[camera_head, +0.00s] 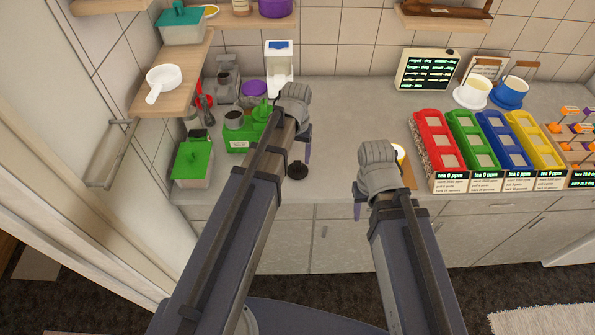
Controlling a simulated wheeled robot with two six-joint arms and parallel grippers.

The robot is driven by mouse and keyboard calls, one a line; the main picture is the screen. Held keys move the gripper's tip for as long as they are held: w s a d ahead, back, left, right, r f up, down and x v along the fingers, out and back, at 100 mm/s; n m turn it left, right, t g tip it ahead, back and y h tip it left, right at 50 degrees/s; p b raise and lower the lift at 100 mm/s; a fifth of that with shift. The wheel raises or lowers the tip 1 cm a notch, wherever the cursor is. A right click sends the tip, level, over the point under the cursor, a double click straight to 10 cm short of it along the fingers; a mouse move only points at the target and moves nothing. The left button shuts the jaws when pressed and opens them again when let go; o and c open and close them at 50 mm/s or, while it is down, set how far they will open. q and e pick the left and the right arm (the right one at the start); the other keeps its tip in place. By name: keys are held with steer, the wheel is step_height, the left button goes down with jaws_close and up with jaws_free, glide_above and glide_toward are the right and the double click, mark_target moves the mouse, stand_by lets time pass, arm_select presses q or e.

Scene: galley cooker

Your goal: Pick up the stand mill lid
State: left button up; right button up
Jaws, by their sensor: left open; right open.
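A small dark round piece with a knob (298,170) lies on the counter near its front edge; it may be the stand mill lid, but I cannot tell for sure. A green machine (238,138) with a dark round top stands to its left, partly hidden by my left arm. My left gripper (305,140) is open, above the counter just behind the dark piece in the picture. My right gripper (362,190) is open and empty near the counter's front edge, to the right of the dark piece.
A green-lidded container (193,163) stands at the left end of the counter. Red, green, blue and yellow bins (435,145) fill the right side, with cups (472,90) behind. A wooden shelf (150,95) juts out at upper left. The middle counter (350,110) is clear.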

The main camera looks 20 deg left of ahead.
mark_target(298, 162)
arm_select(q)
step_height(298, 162, down, 4)
steer(key=b, duration=0.3)
steer(key=shift+d, duration=0.15)
jaws_close()
stand_by(0.4)
